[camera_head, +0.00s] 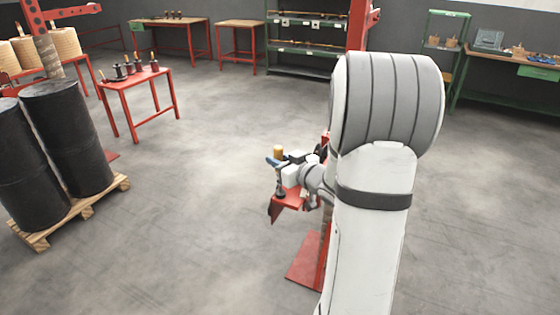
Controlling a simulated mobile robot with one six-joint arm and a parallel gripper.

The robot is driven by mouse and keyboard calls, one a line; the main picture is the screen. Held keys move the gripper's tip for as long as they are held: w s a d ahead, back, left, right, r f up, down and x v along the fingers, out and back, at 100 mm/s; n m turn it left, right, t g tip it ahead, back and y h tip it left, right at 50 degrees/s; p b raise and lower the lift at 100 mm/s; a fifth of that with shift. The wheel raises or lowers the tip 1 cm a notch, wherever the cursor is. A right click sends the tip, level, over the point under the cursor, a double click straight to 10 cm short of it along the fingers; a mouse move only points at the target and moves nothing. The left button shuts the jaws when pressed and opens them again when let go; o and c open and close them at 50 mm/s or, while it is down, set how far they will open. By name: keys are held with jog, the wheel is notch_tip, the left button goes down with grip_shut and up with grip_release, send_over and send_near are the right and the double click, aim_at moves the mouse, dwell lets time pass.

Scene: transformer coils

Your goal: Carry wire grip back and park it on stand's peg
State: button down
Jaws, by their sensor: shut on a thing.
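My gripper (283,167) is small and partly hidden at the end of my arm, just above the red stand (287,203). It is shut on what looks like the wire grip (271,161), of which a small blue part shows at the left. The stand has a red shelf, a post partly hidden behind my arm and a flat red foot on the floor. A short yellow-orange cylinder (279,151) shows just behind the gripper. I cannot make out the peg, nor whether the wire grip touches the stand.
Black drums (66,138) stand on a wooden pallet (70,213) at the left. A red table (137,78) with small dark parts is behind them. Benches (172,23) and a green rack (305,45) line the back. The floor left of the stand is clear.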

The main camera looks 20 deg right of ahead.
jog(key=f+b, duration=0.2)
jog(key=f, duration=0.1)
jog(key=f+b, duration=0.1)
jog(key=shift+d+f, duration=0.25)
jog(key=shift+f, duration=0.15)
jog(key=shift+r, duration=0.3)
jog(key=shift+s+f, duration=0.15)
jog(key=shift+f, duration=0.1)
jog(key=shift+f+b, duration=0.2)
jog(key=shift+b, duration=0.15)
jog(key=shift+f+b, duration=0.95)
jog(key=shift+f, duration=0.15)
jog(key=shift+f+b, duration=0.7)
jog(key=shift+f, duration=0.15)
